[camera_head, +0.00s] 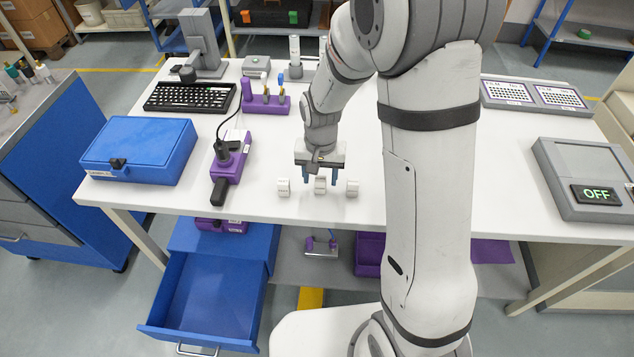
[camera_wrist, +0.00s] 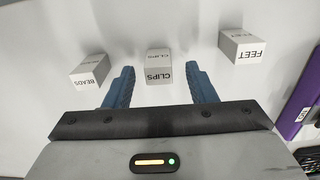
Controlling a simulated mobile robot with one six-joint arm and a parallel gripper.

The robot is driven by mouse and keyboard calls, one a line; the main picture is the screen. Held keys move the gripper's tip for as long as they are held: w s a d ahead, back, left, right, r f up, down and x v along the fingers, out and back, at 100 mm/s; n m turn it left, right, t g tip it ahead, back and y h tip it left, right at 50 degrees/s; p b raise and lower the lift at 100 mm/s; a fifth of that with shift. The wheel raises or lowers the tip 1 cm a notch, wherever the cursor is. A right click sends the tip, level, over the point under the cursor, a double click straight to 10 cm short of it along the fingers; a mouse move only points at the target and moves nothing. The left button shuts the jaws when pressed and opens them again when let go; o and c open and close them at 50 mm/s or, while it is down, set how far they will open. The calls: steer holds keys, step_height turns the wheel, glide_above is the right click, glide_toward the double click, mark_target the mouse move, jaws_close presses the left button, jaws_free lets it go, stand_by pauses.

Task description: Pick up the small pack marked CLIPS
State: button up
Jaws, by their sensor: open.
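The small white pack marked CLIPS (camera_wrist: 158,72) stands on the white table, its label readable in the wrist view. In the head view the CLIPS pack (camera_head: 320,186) is the middle one of three small packs. My gripper (camera_wrist: 160,80) is open, with one blue finger on each side of the CLIPS pack and a gap on both sides. In the head view my gripper (camera_head: 320,178) points down at the table's front part. I cannot tell how far the fingertips are above the table.
A pack marked BEADS (camera_wrist: 90,74) and one marked FEET (camera_wrist: 242,47) flank the CLIPS pack, outside the fingers. A purple device (camera_head: 231,160), a blue box (camera_head: 138,150) and a keyboard (camera_head: 190,97) are left. An open blue drawer (camera_head: 207,300) is below.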

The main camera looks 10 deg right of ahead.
steer(key=shift+f, duration=0.85)
steer(key=shift+c, duration=0.3)
steer(key=c, duration=1)
